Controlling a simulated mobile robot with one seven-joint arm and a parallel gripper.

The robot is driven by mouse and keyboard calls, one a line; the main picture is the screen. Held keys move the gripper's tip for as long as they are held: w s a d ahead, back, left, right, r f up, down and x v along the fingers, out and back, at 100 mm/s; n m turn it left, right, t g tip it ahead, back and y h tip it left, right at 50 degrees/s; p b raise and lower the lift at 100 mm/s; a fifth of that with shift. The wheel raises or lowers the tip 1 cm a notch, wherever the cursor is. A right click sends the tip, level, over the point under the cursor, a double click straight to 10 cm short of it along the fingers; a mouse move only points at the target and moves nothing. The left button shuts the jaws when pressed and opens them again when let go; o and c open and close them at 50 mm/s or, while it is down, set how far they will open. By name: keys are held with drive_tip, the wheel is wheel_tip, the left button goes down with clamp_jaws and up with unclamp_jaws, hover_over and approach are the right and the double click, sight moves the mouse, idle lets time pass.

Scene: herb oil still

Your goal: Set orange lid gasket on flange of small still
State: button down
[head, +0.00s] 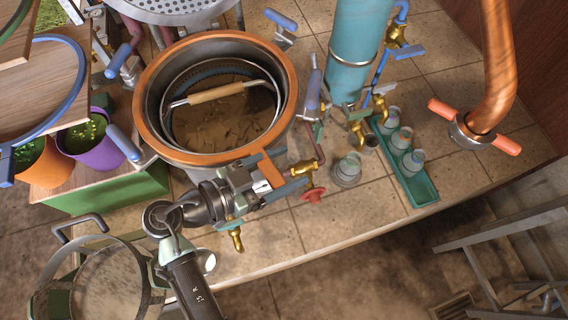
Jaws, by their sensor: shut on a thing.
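The orange lid gasket (146,117) is a wide flat ring in the head view, with a tab (270,166) at its lower right. It lies over the round rim of the small still (187,156), a grey metal pot, and looks roughly centred on it. The gasket covers the flange, so I cannot tell whether it touches or hovers just above. My gripper (274,180) is at the lower right of the pot, shut on the gasket's tab. Inside the pot is a basket with a wooden-handled bail (216,93) over brown liquid with plant bits.
Blue-handled clamps (124,142) (313,91) stand swung outward around the pot. Close right of my gripper are a red valve wheel (312,195) and brass taps. Further right are a teal column (357,45), a green bottle tray (419,190) and a copper pipe (494,70).

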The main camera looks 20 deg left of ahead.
drive_tip(key=shift+f+b, duration=0.55)
drive_tip(key=shift+b, duration=0.05)
unclamp_jaws()
wheel_tip(320, 180, up, 10)
drive_tip(key=b, duration=0.1)
idle(0.6)
idle(0.7)
drive_tip(key=w+d+r+n+t+y, duration=0.15)
drive_tip(key=w+r+t+y, duration=0.35)
drive_tip(key=r, duration=0.6)
drive_tip(key=w+r+n+t+y, duration=0.25)
drive_tip(key=w+r, duration=0.45)
drive_tip(key=r, duration=0.4)
drive_tip(key=s+d+r+n+t, duration=0.1)
drive_tip(key=s+d+r+t, duration=0.1)
drive_tip(key=r, duration=0.5)
drive_tip(key=s+d+r+n+t+y, duration=0.1)
drive_tip(key=s+r+t, duration=0.3)
drive_tip(key=r, duration=0.4)
drive_tip(key=s+d+r+n+t+y, duration=0.1)
drive_tip(key=s+d+r+n+t, duration=0.1)
drive_tip(key=r, duration=0.6)
drive_tip(key=shift+s+d+r+t, duration=0.2)
drive_tip(key=shift+s+d+t, duration=0.25)
drive_tip(key=shift+s, duration=0.75)
